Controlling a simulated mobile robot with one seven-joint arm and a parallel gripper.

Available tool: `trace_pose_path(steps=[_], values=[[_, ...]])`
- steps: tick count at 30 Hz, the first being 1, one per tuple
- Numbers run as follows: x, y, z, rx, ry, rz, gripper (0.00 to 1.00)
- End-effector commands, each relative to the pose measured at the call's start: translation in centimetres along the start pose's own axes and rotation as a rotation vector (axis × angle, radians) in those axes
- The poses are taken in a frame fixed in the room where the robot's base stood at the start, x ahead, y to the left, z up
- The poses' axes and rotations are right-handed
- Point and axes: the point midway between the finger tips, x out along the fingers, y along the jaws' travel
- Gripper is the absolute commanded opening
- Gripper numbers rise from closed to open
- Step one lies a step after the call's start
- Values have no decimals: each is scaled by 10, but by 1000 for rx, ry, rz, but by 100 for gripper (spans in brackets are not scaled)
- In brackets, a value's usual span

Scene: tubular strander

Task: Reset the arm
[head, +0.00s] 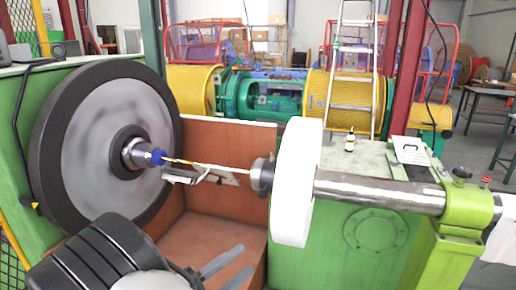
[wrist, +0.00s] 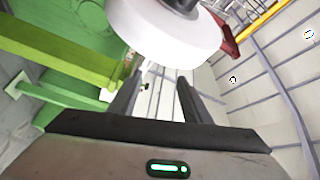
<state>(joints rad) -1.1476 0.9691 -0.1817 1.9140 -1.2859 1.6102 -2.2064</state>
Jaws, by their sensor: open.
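My gripper (head: 228,266) is at the bottom middle of the head view. Its two grey fingers are apart, with nothing seen between them. It is in front of the brown-red bay between the large wheel and the white disc. In the wrist view my gripper (wrist: 158,98) also shows its two dark fingers spread. The white disc (wrist: 170,40) is beyond the fingertips there, apart from them as far as I can tell.
A large grey wheel (head: 95,150) with a blue-tipped hub stands left. The white disc (head: 297,180) on a steel shaft (head: 380,193) stands right. A thin rod (head: 222,170) spans between them. A small bottle (head: 350,142) stands on the green housing. A ladder (head: 350,70) is behind.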

Motion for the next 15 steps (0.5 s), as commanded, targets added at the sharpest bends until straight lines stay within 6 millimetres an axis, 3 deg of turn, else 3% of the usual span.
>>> trace_pose_path(steps=[8, 12, 15], values=[[61, -11, -82, 519, 312, 330, 44], [82, -13, -140, 929, 601, 495, 44], [86, -14, -179, 1256, 856, 575, 44]])
